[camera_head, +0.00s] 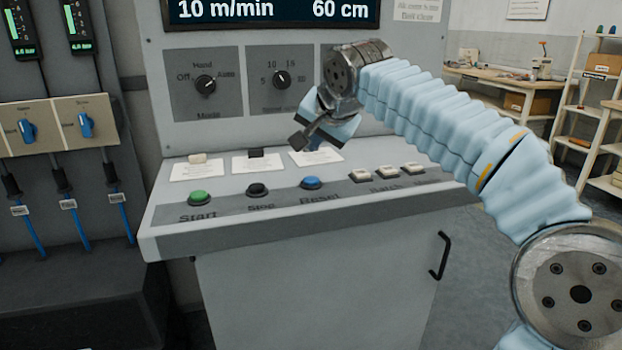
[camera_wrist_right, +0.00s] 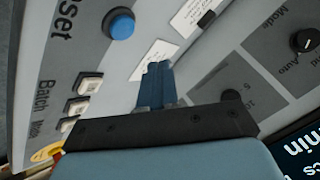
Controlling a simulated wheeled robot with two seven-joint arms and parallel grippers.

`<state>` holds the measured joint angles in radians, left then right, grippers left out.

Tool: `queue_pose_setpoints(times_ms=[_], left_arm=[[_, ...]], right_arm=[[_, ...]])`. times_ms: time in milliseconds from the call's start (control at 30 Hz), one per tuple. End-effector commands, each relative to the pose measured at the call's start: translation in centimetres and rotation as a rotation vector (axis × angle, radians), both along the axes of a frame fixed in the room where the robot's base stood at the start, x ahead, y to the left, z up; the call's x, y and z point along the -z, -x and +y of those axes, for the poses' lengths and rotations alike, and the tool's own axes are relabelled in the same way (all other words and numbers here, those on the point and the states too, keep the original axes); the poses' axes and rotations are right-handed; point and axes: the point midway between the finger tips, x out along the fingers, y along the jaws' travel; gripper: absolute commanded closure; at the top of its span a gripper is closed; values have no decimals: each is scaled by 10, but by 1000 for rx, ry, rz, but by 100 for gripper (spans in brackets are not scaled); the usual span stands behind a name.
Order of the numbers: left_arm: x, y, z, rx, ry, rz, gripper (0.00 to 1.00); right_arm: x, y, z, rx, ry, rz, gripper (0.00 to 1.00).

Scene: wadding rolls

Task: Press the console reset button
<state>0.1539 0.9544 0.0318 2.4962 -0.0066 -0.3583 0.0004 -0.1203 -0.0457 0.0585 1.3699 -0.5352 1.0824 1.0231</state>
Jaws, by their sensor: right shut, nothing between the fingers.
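The blue reset button (camera_head: 311,183) sits on the console's sloped top (camera_head: 165,215), above the printed word Reset. It also shows in the right wrist view (camera_wrist_right: 121,25), left of and above the fingertips. My right gripper (camera_head: 299,141) is shut and empty. It appears above the console's rear part, over a white label card, up and slightly left of the blue button in the head view. The fingers (camera_wrist_right: 157,72) are together and apart from the button. My left gripper is not in view.
A green Start button (camera_head: 200,198) and a black Stop button (camera_head: 258,191) lie left of the blue one. Several white buttons (camera_head: 387,173) lie to its right. Knobs (camera_head: 205,84) are on the upright panel behind. A blue-switch panel (camera_head: 60,125) stands at left.

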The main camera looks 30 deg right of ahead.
Motion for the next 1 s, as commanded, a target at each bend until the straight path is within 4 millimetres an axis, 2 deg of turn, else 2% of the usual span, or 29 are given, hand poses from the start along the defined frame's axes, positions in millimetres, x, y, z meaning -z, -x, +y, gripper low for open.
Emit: queue_pose_setpoints(times_ms=[100,133,300,1000], left_arm=[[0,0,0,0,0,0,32],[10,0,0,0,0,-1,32],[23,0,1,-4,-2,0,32],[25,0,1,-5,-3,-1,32]], right_arm=[[17,1,0,1,0,2,100],[26,0,0,1,-1,0,100],[39,0,0,0,-1,-1,100],[42,0,0,0,0,0,100]])
